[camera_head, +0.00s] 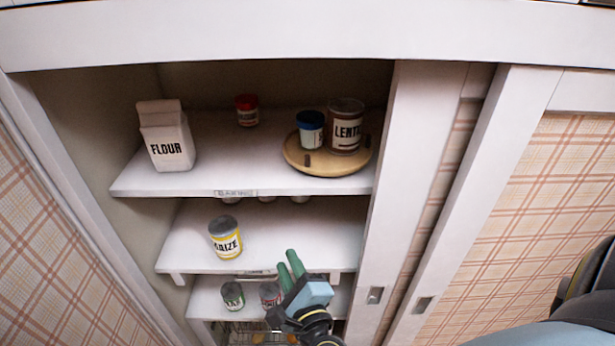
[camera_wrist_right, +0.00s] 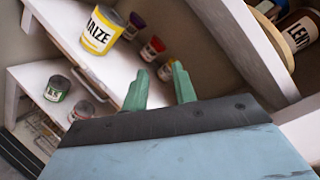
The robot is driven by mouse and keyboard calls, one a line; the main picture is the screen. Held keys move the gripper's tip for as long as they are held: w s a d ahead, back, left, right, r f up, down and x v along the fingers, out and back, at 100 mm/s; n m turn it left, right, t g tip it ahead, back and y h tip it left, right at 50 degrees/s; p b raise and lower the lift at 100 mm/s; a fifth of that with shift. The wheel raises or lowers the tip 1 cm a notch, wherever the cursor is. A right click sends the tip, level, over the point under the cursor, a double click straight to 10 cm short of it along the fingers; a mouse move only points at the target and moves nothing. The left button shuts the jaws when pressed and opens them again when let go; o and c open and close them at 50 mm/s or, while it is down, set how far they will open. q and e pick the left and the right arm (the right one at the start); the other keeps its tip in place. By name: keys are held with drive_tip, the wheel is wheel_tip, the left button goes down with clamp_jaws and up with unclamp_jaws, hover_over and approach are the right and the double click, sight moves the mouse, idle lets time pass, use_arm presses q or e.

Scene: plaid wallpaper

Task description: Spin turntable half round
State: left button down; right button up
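The round wooden turntable (camera_head: 298,160) sits at the right of the top shelf in the head view. A jar labelled LENTI (camera_head: 346,128) and a smaller jar with a blue lid (camera_head: 311,131) stand on it. In the right wrist view part of the turntable (camera_wrist_right: 263,15) shows at the upper right, with the lentil jar (camera_wrist_right: 300,30). My right gripper (camera_head: 290,262) is in front of the lower shelves, below the turntable and apart from it. In the wrist view its two green fingers (camera_wrist_right: 161,85) are spread with nothing between them. My left gripper is not in view.
The top shelf (camera_head: 225,180) also holds a flour bag (camera_head: 166,140) and a red-lidded jar (camera_head: 247,110). A yellow maize can (camera_head: 225,238) stands on the middle shelf. A cupboard post and sliding door (camera_head: 425,150) close off the right side.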

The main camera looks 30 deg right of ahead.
sight(308, 162)
drive_tip(key=s+d+r+m+g+h+p, duration=0.1)
drive_tip(key=s+d+r+m+h, duration=0.1)
drive_tip(key=r+m, duration=0.55)
drive_tip(key=s+d+r+m+h+p, duration=0.1)
drive_tip(key=d+r+m+h, duration=0.15)
drive_tip(key=r+m, duration=0.55)
drive_tip(key=shift+n+y, duration=0.25)
drive_tip(key=shift+n, duration=0.4)
drive_tip(key=x, duration=0.4)
drive_tip(key=p+x, duration=0.1)
drive_tip(key=x, duration=0.4)
drive_tip(key=r+p+x, duration=0.1)
drive_tip(key=x, duration=0.3)
drive_tip(key=shift+w+d+r, duration=0.1)
drive_tip(key=shift+w+d, duration=0.05)
clamp_jaws()
